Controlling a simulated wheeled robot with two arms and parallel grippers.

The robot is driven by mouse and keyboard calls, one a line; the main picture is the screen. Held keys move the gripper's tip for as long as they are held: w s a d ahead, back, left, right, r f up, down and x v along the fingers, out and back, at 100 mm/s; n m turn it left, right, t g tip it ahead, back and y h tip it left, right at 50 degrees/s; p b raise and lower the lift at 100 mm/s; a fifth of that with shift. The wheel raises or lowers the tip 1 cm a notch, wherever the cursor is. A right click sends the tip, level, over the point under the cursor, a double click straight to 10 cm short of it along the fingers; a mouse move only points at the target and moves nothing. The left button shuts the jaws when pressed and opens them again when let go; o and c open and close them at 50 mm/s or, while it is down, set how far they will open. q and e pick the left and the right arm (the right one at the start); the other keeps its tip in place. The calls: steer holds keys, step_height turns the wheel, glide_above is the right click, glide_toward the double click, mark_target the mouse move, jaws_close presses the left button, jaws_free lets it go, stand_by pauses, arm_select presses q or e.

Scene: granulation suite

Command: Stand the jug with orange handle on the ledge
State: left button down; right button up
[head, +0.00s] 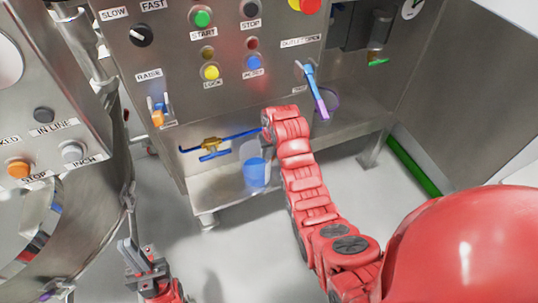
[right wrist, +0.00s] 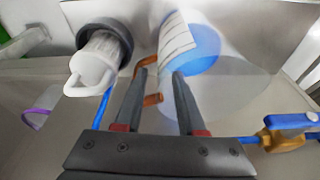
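The jug, with a blue lower part (head: 255,172) and a pale upper part, shows by the low shelf under the panel in the head view. In the right wrist view its blue body (right wrist: 200,52) has a white lined label, and its orange handle (right wrist: 152,98) lies in line with the gap between my right fingertips. My right gripper (right wrist: 160,82) has its fingers apart; contact with the handle cannot be told. In the head view my arm hides most of that gripper. My left gripper (head: 138,252) is low at left, away from the jug, with nothing seen in it.
A blue pipe with a yellow valve (head: 210,149) runs along the panel beside my right gripper. A white-handled vessel with a dark collar (right wrist: 104,58) is left of the jug in the right wrist view. A blue-purple lever (head: 314,92) juts from the panel. The metal shelf (head: 222,193) has bare room.

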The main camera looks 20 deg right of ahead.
steer(key=p+v, duration=0.4)
steer(key=v, duration=0.5)
steer(key=shift+r+p, duration=0.3)
steer(key=shift+p, duration=0.05)
steer(key=shift+s+f, duration=0.1)
